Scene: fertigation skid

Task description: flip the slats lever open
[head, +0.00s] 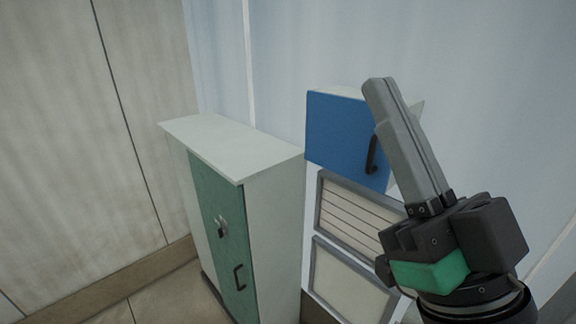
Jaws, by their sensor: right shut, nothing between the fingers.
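A slatted panel (348,218) in a grey frame is on the wall in the middle right of the head view, with cream slats and thin dark lines between them. I cannot make out a lever on it; its right part is hidden behind my right gripper. My right gripper (379,85) is shut and empty, its fingers pointing up and slightly left, in front of the panel's right side and a blue-doored box in the picture. I cannot tell how far it is from them. My left gripper is not in view.
The blue-doored box (335,130) with a black handle (371,156) is above the slatted panel. A plain framed panel (345,285) is below. A white cabinet (272,230) with a green door (228,250) stands left. Floor shows at the lower left.

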